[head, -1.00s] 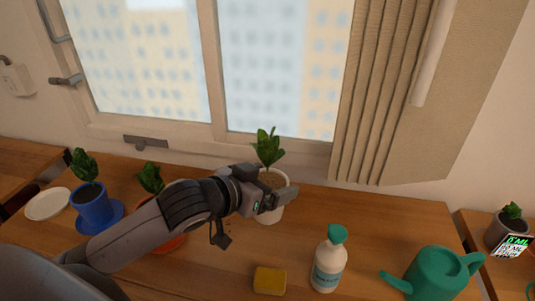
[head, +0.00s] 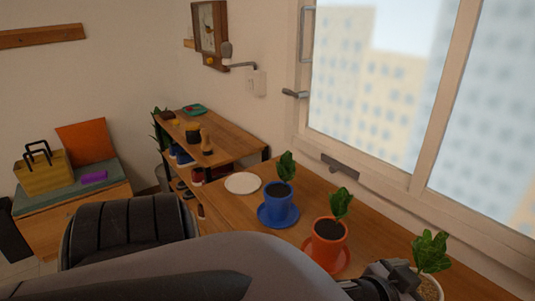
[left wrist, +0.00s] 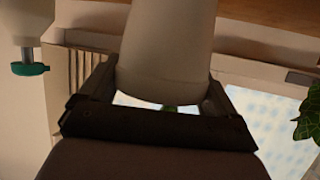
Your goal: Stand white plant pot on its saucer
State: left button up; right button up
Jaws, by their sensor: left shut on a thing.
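The white plant pot (head: 431,288), with soil and a leafy green plant, is at the bottom right of the head view, partly cut off by the frame edge. My left gripper (head: 398,283) is at its left side. In the left wrist view the pot (left wrist: 168,45) appears upside down between the two fingers, and the gripper is shut on it. I cannot tell whether the pot's base touches the table. The empty white saucer (head: 242,183) lies flat at the table's far left end, apart from the pot. My right gripper is out of view.
A blue pot on a blue saucer (head: 278,207) and an orange pot on an orange saucer (head: 329,243) stand between the white saucer and the white pot. The window (head: 400,100) is behind. A wooden shelf (head: 215,140) stands beyond.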

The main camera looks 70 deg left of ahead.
aim_at(246, 184)
jog(key=k+j, duration=0.3)
jog(key=k, duration=0.2)
jog(key=k+j+u, duration=0.1)
jog(key=k+j, duration=0.2)
jog(key=j, duration=0.2)
jog(key=j+u, duration=0.2)
jog(key=j, duration=1.05)
jog(key=i+j, duration=0.1)
jog(key=j, duration=0.2)
jog(key=i+j, duration=0.1)
jog(key=j, duration=0.2)
jog(key=u, duration=0.05)
